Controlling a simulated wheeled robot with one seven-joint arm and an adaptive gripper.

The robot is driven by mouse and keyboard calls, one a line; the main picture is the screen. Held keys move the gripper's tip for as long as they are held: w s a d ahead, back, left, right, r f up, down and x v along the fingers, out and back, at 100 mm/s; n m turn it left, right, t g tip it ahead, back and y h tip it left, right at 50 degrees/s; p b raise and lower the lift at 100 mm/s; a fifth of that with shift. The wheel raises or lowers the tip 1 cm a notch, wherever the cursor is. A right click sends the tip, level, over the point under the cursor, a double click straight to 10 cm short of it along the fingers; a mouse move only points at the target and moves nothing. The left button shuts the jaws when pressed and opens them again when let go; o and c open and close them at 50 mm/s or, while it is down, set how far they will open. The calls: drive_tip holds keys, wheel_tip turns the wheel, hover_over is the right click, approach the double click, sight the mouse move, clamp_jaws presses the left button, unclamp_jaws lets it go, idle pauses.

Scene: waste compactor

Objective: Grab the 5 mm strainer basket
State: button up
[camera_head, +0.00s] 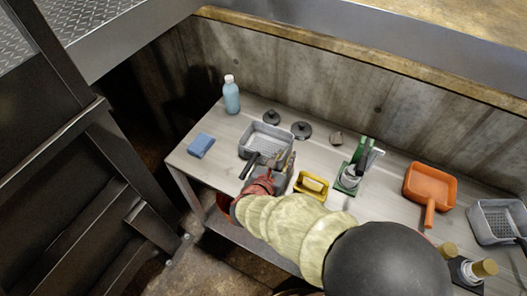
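A grey strainer basket (258,133) with a dark handle (249,166) sits on the left part of the bench. A second grey, basket-like container (497,228) with a perforated-looking floor stands at the right edge of the picture, partly cut off. I cannot read a mesh size on either one. My gripper (285,160) is just right of the near side of the left basket, close to its handle. My arm hides part of the bench below it. The fingers are small here, and I cannot tell their opening or whether they touch the basket.
A blue sponge (201,145), a blue bottle (231,97) and dark round discs (302,130) surround the left basket. A yellow tray (311,185), a green-based device (352,174) and an orange scoop (430,187) stand right. A concrete wall (330,90) closes the back.

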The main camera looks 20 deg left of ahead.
sight(289, 154)
drive_tip(key=shift+b+x, duration=0.3)
drive_tip(key=shift+x, duration=1.15)
drive_tip(key=x, duration=0.1)
drive_tip(key=b+x, duration=0.1)
drive_tip(key=x, duration=0.1)
drive_tip(key=b+x, duration=0.1)
drive_tip(key=x, duration=0.1)
drive_tip(key=shift+a+f, duration=0.1)
drive_tip(key=shift+a, duration=0.25)
drive_tip(key=shift+c, duration=1.4)
clamp_jaws()
